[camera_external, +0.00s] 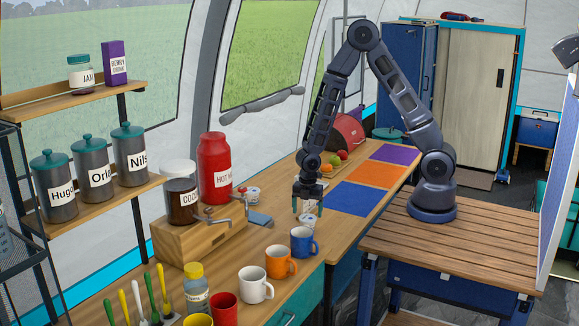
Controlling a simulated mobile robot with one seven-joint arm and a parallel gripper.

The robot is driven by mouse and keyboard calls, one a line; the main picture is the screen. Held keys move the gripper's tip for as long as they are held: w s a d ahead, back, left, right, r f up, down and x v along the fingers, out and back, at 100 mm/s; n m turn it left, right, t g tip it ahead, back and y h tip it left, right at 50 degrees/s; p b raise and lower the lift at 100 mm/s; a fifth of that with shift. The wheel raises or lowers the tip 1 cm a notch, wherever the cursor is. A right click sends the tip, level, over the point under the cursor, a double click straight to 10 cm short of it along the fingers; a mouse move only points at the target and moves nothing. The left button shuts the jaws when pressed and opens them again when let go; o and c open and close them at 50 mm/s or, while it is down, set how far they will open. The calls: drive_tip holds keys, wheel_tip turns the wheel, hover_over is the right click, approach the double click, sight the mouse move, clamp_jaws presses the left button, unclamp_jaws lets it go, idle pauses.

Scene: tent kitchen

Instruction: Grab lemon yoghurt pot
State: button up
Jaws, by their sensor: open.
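My gripper (308,207) points down over the counter, with its fingers apart. A small white pot (308,222) stands on the counter directly below and between the fingertips. Its top is partly hidden by my gripper, and I cannot tell whether the fingers touch it. The labels are too small to read, so I cannot tell which is the lemon yoghurt pot.
A blue mug (302,244), an orange mug (279,262) and a white mug (254,285) stand close in front. A wooden dispenser box (200,236) with a cocoa jar (181,195) and red canister (215,168) is left. Coloured mats (355,198) lie flat behind, right of fruit (335,158).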

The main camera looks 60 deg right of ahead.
sight(307, 218)
drive_tip(key=shift+s+a+f, duration=0.1)
drive_tip(key=shift+f, duration=3.05)
drive_tip(key=c, duration=1)
